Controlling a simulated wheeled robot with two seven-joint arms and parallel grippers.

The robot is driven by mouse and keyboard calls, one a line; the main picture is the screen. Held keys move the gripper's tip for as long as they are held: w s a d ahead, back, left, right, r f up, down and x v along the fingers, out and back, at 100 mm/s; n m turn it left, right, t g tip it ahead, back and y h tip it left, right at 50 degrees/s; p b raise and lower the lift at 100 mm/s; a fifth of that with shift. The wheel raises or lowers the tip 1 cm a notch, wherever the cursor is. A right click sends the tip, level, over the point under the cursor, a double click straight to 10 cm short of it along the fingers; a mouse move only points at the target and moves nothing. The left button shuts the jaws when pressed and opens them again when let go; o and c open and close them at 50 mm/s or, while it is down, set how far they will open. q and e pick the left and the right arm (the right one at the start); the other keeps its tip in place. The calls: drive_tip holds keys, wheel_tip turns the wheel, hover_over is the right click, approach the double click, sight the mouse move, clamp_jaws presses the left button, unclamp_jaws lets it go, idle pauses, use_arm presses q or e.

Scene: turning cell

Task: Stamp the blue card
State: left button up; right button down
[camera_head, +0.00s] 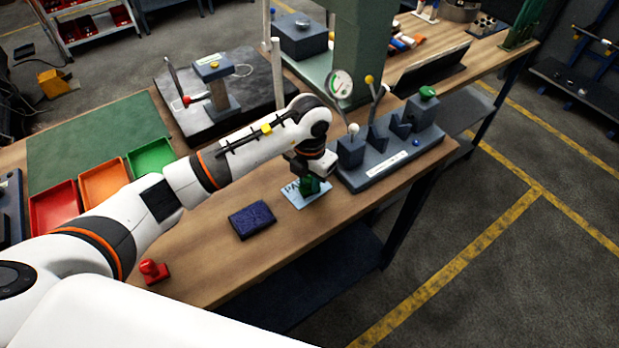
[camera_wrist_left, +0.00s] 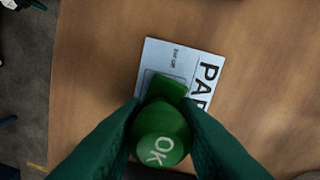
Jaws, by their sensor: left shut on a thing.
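The light blue card (camera_head: 292,195) lies flat on the wooden bench near its front edge. In the left wrist view the card (camera_wrist_left: 190,58) shows large letters starting "PA", smaller print and part of a printed box. My left gripper (camera_head: 309,181) is shut on a green stamp (camera_wrist_left: 160,135) with a round knob marked "OK". The stamp is over the card and hides its lower part, including part of the box. I cannot tell whether the stamp's base touches the card. A dark blue ink pad (camera_head: 252,220) lies to the left of the card. My right gripper is not in view.
A red stamp (camera_head: 153,271) stands at the front left. A grey fixture block (camera_head: 385,170) with levers and a green knob is right of the card. Red (camera_head: 54,208), orange (camera_head: 103,183) and green (camera_head: 151,157) trays sit at the left. Bare bench surrounds the ink pad.

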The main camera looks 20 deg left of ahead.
use_arm(q)
wheel_tip(320, 180, up, 2)
drive_tip(key=shift+p, duration=0.8)
drive_tip(key=shift+r+p, duration=1.45)
drive_tip(key=shift+r, duration=1.05)
